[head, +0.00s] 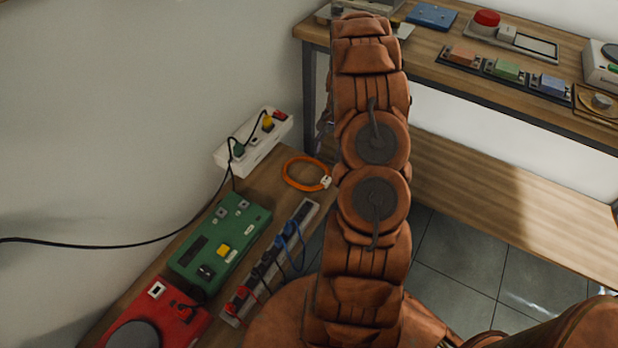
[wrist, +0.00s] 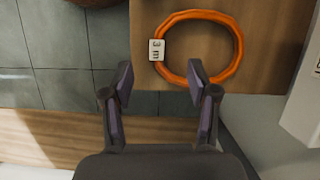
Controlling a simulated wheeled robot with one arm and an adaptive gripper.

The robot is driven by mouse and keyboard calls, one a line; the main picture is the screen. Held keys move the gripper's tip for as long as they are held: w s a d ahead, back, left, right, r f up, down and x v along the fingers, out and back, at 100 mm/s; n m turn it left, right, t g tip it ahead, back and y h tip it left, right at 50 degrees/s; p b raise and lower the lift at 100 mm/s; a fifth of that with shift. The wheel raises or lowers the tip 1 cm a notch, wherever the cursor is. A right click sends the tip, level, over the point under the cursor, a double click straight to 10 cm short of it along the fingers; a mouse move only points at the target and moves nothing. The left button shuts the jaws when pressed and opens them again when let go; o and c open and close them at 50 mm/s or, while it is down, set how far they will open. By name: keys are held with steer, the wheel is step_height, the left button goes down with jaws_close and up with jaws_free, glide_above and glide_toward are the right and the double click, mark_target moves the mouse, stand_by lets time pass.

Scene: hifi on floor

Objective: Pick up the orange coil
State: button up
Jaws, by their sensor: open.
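The orange coil (head: 299,173) lies flat on the low wooden bench on the left in the head view, near the bench's edge. In the wrist view the orange coil (wrist: 240,47) is a ring with a white tag (wrist: 156,50) reading "3 m" on its left side. My gripper (wrist: 160,85) is open and empty in the wrist view. Its fingertips point toward the coil's near side, and the right fingertip appears at or over the lower-left part of the ring; I cannot tell whether it touches. In the head view my arm hides most of the gripper.
A white power box (head: 254,140) with plugs stands behind the coil. A green device (head: 220,240), a red device (head: 160,312) and a power strip (head: 270,262) with cables sit nearer on the bench. A higher workbench (head: 425,40) holds several devices at right.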

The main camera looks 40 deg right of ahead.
mark_target(325, 179)
steer(key=shift+m, duration=0.4)
steer(key=shift+d+f+x, duration=0.15)
steer(key=shift+d+x, duration=0.25)
steer(key=shift+x, duration=1.4)
steer(key=shift+d+f+x, duration=0.15)
steer(key=shift+d+x, duration=0.25)
steer(key=shift+x, duration=1.35)
steer(key=shift+d+f+x, duration=0.15)
steer(key=shift+d+x, duration=0.25)
steer(key=shift+x, duration=1.4)
steer(key=shift+w, duration=0.2)
steer(key=shift+c, duration=0.3)
jaws_close()
